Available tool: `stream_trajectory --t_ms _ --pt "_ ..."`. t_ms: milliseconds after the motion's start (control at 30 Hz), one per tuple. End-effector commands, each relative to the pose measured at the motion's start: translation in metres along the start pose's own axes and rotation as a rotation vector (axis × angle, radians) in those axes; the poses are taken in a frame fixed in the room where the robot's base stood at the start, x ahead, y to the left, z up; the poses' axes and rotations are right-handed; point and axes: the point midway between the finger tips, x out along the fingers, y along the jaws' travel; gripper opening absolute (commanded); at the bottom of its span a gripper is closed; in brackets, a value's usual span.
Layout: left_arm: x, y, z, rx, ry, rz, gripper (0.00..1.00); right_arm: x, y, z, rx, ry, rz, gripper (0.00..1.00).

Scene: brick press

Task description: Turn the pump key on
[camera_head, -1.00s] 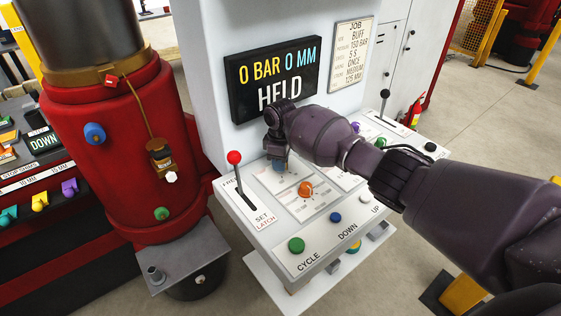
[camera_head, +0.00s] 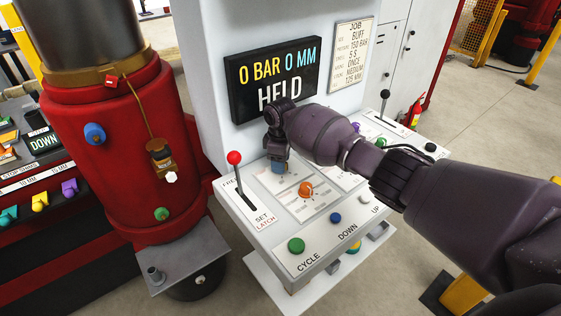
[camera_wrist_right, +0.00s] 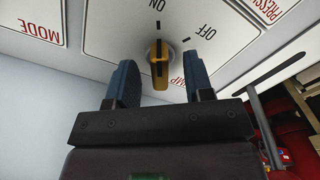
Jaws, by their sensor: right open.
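The pump key (camera_wrist_right: 157,78) is a yellow-brown key standing out of a white panel in the right wrist view. ON and OFF marks are printed beyond it, and its label is partly hidden by a finger. My right gripper (camera_wrist_right: 159,63) is open, with one blue finger on each side of the key and a visible gap to both. My left gripper is not in view.
A red-knobbed lever (camera_head: 235,158) stands left of the gripper. An orange knob (camera_head: 305,189) is just in front, with a green button (camera_head: 296,245) and a blue button (camera_head: 335,217) nearer. The display (camera_head: 277,80) behind reads 0 BAR, 0 MM, HELD.

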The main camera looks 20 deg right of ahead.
Motion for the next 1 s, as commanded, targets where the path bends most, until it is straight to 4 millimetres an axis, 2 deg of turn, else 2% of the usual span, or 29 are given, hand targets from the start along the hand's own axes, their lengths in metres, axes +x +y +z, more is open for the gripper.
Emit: stream_trajectory --t_ms 167,400,600,800,1000 --pt "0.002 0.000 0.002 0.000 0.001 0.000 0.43 -0.024 0.001 0.000 -0.002 0.003 0.004 0.47" --pt "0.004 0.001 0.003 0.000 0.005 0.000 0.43 -0.068 0.001 -0.001 -0.002 0.004 0.004 0.47" --pt "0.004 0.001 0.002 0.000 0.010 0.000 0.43 -0.095 0.001 0.000 0.000 0.002 0.004 0.47" --pt "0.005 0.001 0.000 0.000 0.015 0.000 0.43 -0.104 0.000 0.000 -0.001 0.001 0.002 0.47" --pt "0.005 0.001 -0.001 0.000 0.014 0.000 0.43 -0.105 0.000 0.000 -0.001 0.001 0.002 0.47"
